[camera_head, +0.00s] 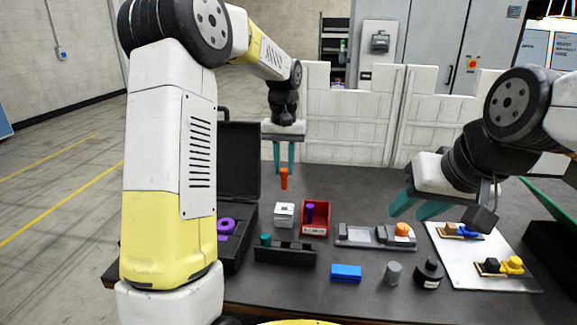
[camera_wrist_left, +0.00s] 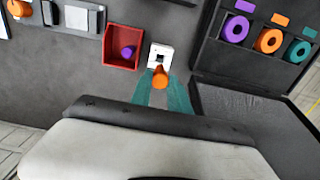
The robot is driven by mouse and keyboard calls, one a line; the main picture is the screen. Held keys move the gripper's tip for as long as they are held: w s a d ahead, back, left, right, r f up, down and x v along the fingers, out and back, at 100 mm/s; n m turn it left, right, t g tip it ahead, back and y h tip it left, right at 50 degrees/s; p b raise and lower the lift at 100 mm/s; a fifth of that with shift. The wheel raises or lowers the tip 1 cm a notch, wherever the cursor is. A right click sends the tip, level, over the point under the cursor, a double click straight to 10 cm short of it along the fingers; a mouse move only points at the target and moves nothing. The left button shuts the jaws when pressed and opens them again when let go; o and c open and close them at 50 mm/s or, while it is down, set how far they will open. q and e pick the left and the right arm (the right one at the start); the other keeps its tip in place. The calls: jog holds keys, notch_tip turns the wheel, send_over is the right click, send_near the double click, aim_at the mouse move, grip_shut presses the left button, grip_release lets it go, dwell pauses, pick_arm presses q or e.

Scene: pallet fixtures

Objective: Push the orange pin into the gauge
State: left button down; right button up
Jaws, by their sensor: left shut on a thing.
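My left gripper (camera_head: 284,167) is shut on the orange pin (camera_head: 284,179), which hangs upright below the teal fingertips. In the left wrist view the orange pin (camera_wrist_left: 160,78) shows between the teal fingers (camera_wrist_left: 162,88). The gauge is a small white block (camera_head: 284,213) on the table below the pin. In the left wrist view the gauge (camera_wrist_left: 160,54) has a dark opening in its top, just beyond the pin. The pin is above the gauge and apart from it. My right gripper (camera_head: 418,206) is empty, its teal fingers apart, over the table's right side.
A red bin (camera_head: 325,228) with a purple pin stands right beside the gauge. A black rack (camera_head: 270,254) with a teal pin is in front. An open black case (camera_wrist_left: 208,57) holds coloured rings. A grey fixture (camera_head: 352,238), blue block (camera_head: 346,272) and white board (camera_head: 500,275) lie to the right.

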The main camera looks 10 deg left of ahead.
aim_at(284, 189)
pick_arm(q)
jog(key=shift+f, duration=2.85)
jog(key=shift+f, duration=1.2)
jog(key=c, duration=1.2)
grip_release()
jog(key=shift+o, duration=0.4)
jog(key=o, duration=0.4)
jog(key=shift+c, duration=0.2)
jog(key=shift+r, duration=0.1)
